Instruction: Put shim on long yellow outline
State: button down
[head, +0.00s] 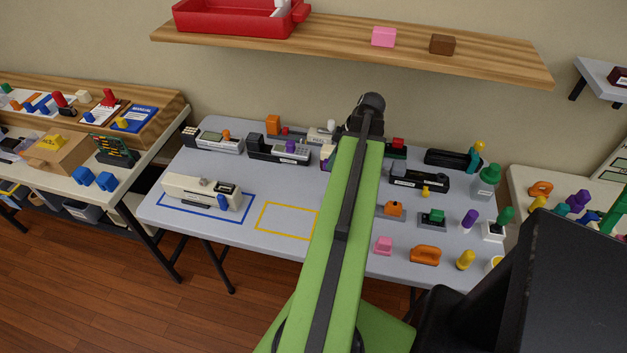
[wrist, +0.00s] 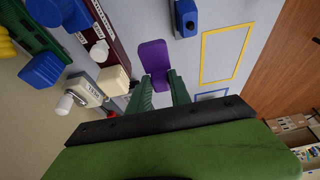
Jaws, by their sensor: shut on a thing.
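A purple slab (wrist: 153,60), the likely shim, is between the green fingertips of my gripper (wrist: 160,84) in the wrist view. The gripper is shut on it, above the grey table top. The fingertips are hidden behind my arm in the head view. The long yellow outline (wrist: 203,58) is to the right of the slab in the wrist view, apart from it, and bare inside. In the head view the yellow outline (head: 287,205) lies at the table's front left, its right end hidden behind my green arm.
A blue outline (head: 190,212) with a cream handheld (head: 195,192) lies left of the yellow one. Several handhelds stand along the back of the grey table (head: 160,205). Small coloured parts, including an orange one (head: 425,255), fill the right side. A wooden shelf (head: 340,45) is above.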

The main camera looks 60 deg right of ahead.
jog(key=w+f+b, duration=0.1)
jog(key=w+f, duration=0.1)
jog(key=w+a+f+b, duration=0.1)
jog(key=w+b, duration=0.1)
jog(key=w, duration=0.1)
jog(key=w+f+b, duration=0.1)
jog(key=w+f, duration=0.1)
jog(key=w, duration=0.1)
jog(key=shift+w+a+f, duration=0.15)
jog(key=shift+a+f, duration=0.05)
jog(key=shift+f, duration=0.1)
jog(key=shift+w+a+f, duration=0.1)
jog(key=shift+w+a, duration=0.05)
jog(key=shift+w, duration=0.35)
notch_tip(320, 180, down, 4)
jog(key=b, duration=0.5)
jog(key=shift+s+f, duration=0.1)
jog(key=shift+f, duration=0.1)
jog(key=c, duration=1.2)
grip_release()
jog(key=shift+r, duration=0.1)
jog(key=shift+r, duration=0.1)
